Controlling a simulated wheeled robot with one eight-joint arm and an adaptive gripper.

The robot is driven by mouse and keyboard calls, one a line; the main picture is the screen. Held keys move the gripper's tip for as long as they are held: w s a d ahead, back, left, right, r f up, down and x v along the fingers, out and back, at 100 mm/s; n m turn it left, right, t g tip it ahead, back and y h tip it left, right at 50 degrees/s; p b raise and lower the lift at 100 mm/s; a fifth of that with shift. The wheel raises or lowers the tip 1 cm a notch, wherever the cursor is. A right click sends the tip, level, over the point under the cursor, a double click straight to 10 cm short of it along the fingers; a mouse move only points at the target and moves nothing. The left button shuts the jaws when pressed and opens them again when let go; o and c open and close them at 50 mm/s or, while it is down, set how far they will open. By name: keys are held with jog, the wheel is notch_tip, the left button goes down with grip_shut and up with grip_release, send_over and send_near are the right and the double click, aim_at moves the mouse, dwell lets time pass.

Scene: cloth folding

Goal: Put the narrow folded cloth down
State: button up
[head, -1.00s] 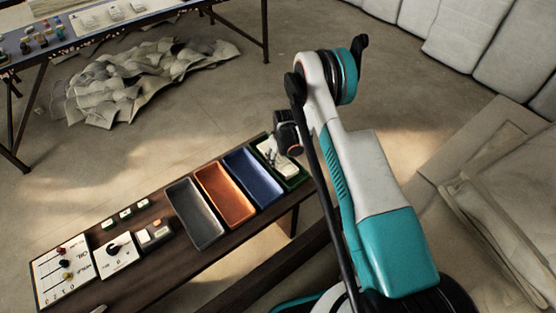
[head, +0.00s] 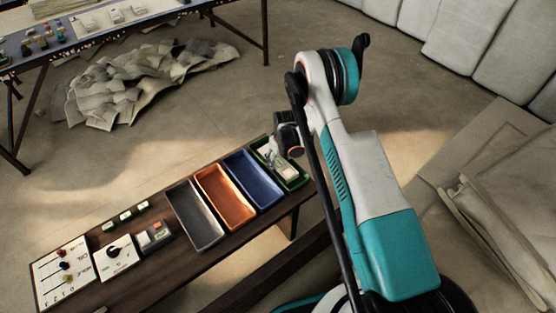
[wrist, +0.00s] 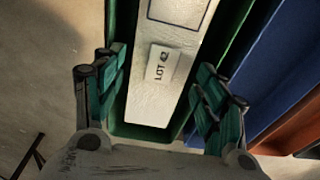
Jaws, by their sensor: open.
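The narrow folded cloth (wrist: 185,60) is a pale off-white strip with a small white tag lettered "LOT" and a dark border line. It lies lengthwise within the green tray (wrist: 238,42), which stands at the right end of the bench in the head view (head: 302,184). My gripper (wrist: 160,68) is open, with one teal finger at each side of the cloth and visible gaps between. In the head view, my wrist partly hides the cloth (head: 284,171) and the fingertips are hard to make out.
Blue (head: 253,178), orange (head: 225,196) and grey (head: 195,213) trays stand in a row left of the green tray. Control panels (head: 62,271) sit at the bench's left end. Rumpled cloth (head: 135,80) lies beneath the far table.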

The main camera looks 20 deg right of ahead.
notch_tip(320, 180, up, 11)
jog(key=s+p, duration=0.1)
jog(key=p, duration=0.2)
notch_tip(320, 180, up, 18)
jog(key=m+t, duration=0.1)
send_over(281, 164)
jog(key=s, duration=0.2)
jog(key=s+r+m+t, duration=0.1)
jog(key=s+r, duration=0.2)
jog(key=r, duration=0.4)
jog(key=s+r, duration=0.4)
jog(key=r, duration=0.2)
jog(key=s+r+m+t, duration=0.1)
jog(key=s+r+t, duration=0.1)
jog(key=s+r, duration=0.85)
jog(key=s+m+t, duration=0.1)
jog(key=s, duration=1.4)
jog(key=shift+a+f+t+h, duration=0.15)
jog(key=shift+a+t+h, duration=0.15)
jog(key=shift+a+h, duration=0.15)
jog(key=shift+s, duration=0.1)
